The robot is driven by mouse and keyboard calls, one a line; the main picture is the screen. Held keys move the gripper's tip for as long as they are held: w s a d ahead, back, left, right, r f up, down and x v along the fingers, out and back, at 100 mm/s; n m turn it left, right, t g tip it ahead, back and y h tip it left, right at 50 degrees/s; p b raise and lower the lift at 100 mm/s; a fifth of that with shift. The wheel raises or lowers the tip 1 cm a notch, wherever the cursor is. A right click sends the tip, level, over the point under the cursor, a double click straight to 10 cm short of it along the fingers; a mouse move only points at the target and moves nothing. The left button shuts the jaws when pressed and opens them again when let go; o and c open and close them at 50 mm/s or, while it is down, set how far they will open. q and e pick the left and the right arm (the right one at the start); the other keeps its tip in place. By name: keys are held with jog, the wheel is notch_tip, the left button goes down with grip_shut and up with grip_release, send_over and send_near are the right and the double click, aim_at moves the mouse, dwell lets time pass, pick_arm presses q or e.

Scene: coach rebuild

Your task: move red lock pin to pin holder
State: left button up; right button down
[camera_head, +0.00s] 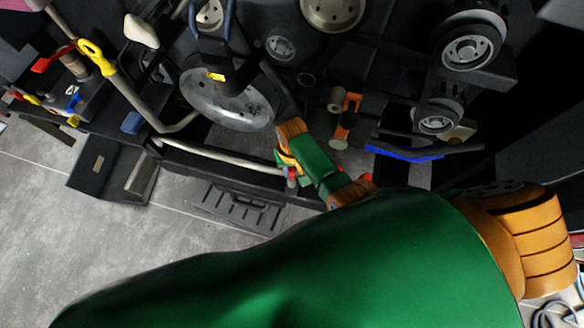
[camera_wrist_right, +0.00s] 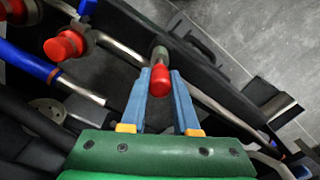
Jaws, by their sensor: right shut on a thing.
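The red lock pin (camera_wrist_right: 160,80) shows a rounded red head and a grey metal shaft in the right wrist view. My right gripper (camera_wrist_right: 159,88) is shut on it, with one blue finger on each side of the red head. In the head view the right gripper (camera_head: 290,178) is small and mostly hidden behind its own green and orange links, close to the pale rail. Whether the pin's tip touches anything below is not clear. I cannot tell which part is the pin holder. My left gripper is not in view.
Two other red knobs, one nearer (camera_wrist_right: 66,45) and one at the corner (camera_wrist_right: 15,10), stand left in the wrist view, near a blue-handled bar (camera_wrist_right: 30,62). A pale rail (camera_head: 220,157) and a black slotted step (camera_head: 240,207) lie close by. Grey floor (camera_head: 60,230) is open at left.

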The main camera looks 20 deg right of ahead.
jog(key=shift+f+b, duration=0.35)
jog(key=shift+f, duration=0.1)
jog(key=shift+c, duration=0.9)
grip_release()
notch_tip(320, 180, up, 6)
jog(key=p, duration=0.6)
jog(key=shift+r, duration=1)
